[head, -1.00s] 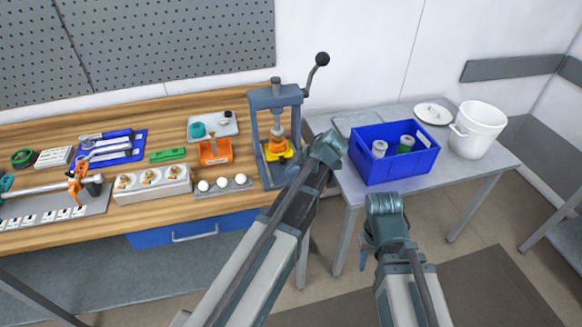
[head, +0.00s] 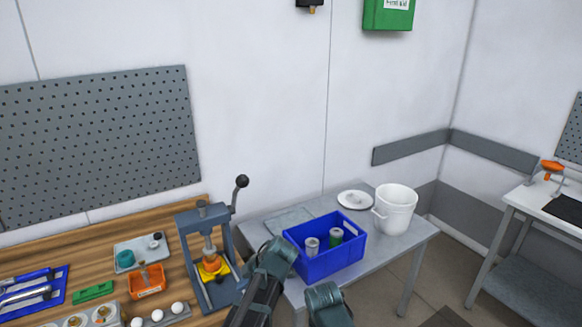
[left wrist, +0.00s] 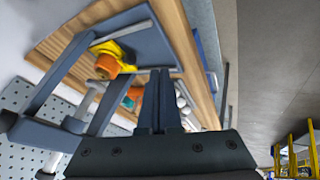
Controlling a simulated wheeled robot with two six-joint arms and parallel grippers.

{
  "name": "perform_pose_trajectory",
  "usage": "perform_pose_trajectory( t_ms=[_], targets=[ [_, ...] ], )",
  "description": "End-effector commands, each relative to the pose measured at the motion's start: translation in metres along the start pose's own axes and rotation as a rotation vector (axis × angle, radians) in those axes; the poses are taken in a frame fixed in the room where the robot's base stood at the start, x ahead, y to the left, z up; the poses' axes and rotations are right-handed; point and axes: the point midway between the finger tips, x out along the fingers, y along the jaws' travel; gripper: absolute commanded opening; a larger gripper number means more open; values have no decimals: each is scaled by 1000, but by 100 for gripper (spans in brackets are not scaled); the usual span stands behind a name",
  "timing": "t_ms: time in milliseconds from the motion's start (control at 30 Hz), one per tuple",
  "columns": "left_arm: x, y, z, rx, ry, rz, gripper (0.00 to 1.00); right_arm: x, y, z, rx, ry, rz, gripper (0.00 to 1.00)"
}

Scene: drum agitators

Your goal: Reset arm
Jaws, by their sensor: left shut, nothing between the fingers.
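My left gripper (left wrist: 160,72) shows in the left wrist view with its two dark fingers together and nothing between them. Beyond them in that view are the grey press frame, its yellow and orange parts, and the wooden bench edge. In the head view my left arm (head: 268,268) rises from the bottom, between the press and the blue crate; I cannot make out its fingers there. The top of my right arm (head: 328,302) shows low in the picture, in front of the crate. My right gripper is not in view.
The grey lever press (head: 184,232) stands at the wooden bench's (head: 60,245) right end. The grey table (head: 262,224) holds a blue crate (head: 335,264) with two canisters, a white lid (head: 355,199) and a white bucket (head: 396,212). Another workbench (head: 530,200) stands far right.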

Motion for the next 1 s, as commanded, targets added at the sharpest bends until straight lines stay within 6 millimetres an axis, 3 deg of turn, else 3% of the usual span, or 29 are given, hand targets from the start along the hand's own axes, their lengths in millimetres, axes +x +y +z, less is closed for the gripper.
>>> perform_pose_trajectory(
  t_ms=[367,700,833,1000],
  targets=[
    [-28,-94,30,930,-236,-59,0,0,0,0,0,0,0,50],
    [-58,-173,49,1771,-504,73,0,0,0,0,0,0,0,50],
    [-66,-192,54,1980,-573,143,0,0,0,0,0,0,0,50],
    [-72,-203,56,2116,-618,197,0,0,0,0,0,0,0,50]
  ],
)
